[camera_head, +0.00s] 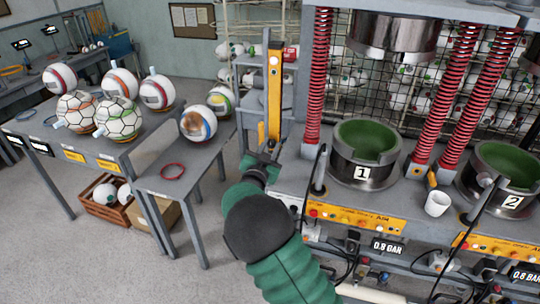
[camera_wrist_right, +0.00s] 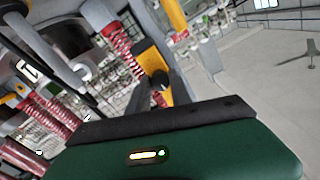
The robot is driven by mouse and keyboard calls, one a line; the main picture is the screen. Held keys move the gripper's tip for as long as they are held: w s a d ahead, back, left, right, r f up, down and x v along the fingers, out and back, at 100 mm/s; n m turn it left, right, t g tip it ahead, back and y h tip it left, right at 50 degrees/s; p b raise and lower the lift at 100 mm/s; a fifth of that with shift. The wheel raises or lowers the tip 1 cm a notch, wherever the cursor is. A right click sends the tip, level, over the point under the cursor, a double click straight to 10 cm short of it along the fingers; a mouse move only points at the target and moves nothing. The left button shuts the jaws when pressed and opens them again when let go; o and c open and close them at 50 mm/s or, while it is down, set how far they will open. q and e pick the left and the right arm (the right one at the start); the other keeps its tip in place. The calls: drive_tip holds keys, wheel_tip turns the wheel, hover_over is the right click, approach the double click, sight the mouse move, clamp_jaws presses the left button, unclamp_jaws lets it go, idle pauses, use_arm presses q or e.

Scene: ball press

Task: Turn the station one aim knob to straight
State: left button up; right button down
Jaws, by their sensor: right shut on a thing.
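My right gripper (camera_head: 262,160) is shut at the foot of a tall yellow upright (camera_head: 274,95), left of station one. It appears to hold the station one aim knob, which the fingers mostly hide. In the right wrist view a dark knob-like part (camera_wrist_right: 159,82) shows in front of a yellow plate (camera_wrist_right: 148,58), beyond my green gripper housing. The knob's pointing direction cannot be read. Station one's green-lined cup (camera_head: 365,172), marked 1, stands to the right of the gripper. My left gripper is not in view.
Station two's cup (camera_head: 505,200) and a white mug (camera_head: 438,203) stand further right. Red springs (camera_head: 317,75) rise beside station one. A yellow panel (camera_head: 355,219) runs along the front. Several balls lie on the left table (camera_head: 140,145), with a red ring (camera_head: 173,172) nearby.

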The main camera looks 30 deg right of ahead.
drive_tip(key=shift+f+m+b, duration=0.2)
drive_tip(key=shift+m+b, duration=0.6)
drive_tip(key=shift+b, duration=0.05)
drive_tip(key=shift+a, duration=0.1)
drive_tip(key=c, duration=1.2)
unclamp_jaws()
drive_tip(key=shift+w, duration=0.1)
drive_tip(key=shift+o, duration=0.2)
drive_tip(key=shift+r, duration=0.1)
drive_tip(key=b+v, duration=0.2)
drive_tip(key=v, duration=1.4)
drive_tip(key=shift+s+a, duration=0.25)
drive_tip(key=shift+a, duration=0.05)
